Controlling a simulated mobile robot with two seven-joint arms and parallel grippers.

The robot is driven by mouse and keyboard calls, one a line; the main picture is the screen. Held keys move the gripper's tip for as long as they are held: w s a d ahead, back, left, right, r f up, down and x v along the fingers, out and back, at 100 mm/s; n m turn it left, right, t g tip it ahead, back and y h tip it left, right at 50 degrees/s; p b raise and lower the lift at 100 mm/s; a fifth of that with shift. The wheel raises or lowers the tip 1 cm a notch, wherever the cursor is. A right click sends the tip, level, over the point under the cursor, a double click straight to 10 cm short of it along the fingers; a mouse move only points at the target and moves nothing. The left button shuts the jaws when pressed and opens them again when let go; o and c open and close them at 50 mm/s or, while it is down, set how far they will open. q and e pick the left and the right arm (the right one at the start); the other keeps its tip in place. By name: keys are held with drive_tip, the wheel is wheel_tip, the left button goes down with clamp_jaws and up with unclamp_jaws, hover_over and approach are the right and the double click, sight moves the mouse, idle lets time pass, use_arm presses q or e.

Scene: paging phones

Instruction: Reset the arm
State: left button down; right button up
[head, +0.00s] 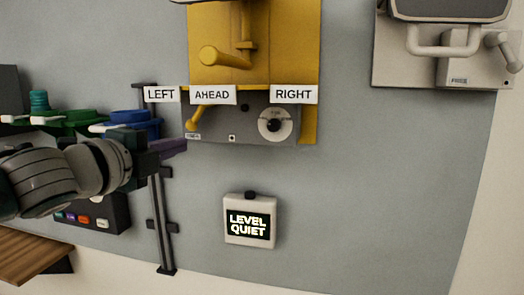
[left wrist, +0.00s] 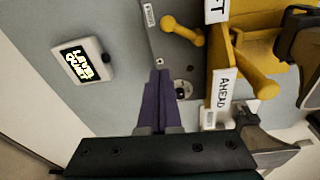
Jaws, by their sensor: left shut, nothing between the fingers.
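My left gripper (head: 172,148) comes in from the left in the head view, with its purple fingers pointing right. The fingers are together and empty, just left of the grey control panel (head: 215,128) with a yellow lever (head: 198,117) and a round dial (head: 276,125). My right gripper is not in view.
A yellow station (head: 290,50) carries LEFT, AHEAD and RIGHT labels. A white LEVEL QUIET box (head: 250,220) is on the wall below. A grey unit (head: 445,60) is at upper right. Coloured parts (head: 85,120), a dark post (head: 160,220) and a wooden ledge (head: 28,255) are left. The lower right wall is clear.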

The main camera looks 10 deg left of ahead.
use_arm(q)
drive_tip(key=s+d+f+n+g+y+p, duration=0.1)
drive_tip(key=s+d+f+n+g+p, duration=0.2)
drive_tip(key=s+f+n, duration=0.45)
drive_tip(key=s+d+f+n+g+y+p, duration=0.2)
drive_tip(key=s+d+n+g, duration=0.15)
drive_tip(key=s, duration=0.65)
drive_tip(key=s+a+n+g+p, duration=0.1)
drive_tip(key=s+n+g+p, duration=0.2)
drive_tip(key=s, duration=1.7)
drive_tip(key=n+g, duration=0.4)
drive_tip(key=n, duration=0.1)
drive_tip(key=shift+f, duration=0.15)
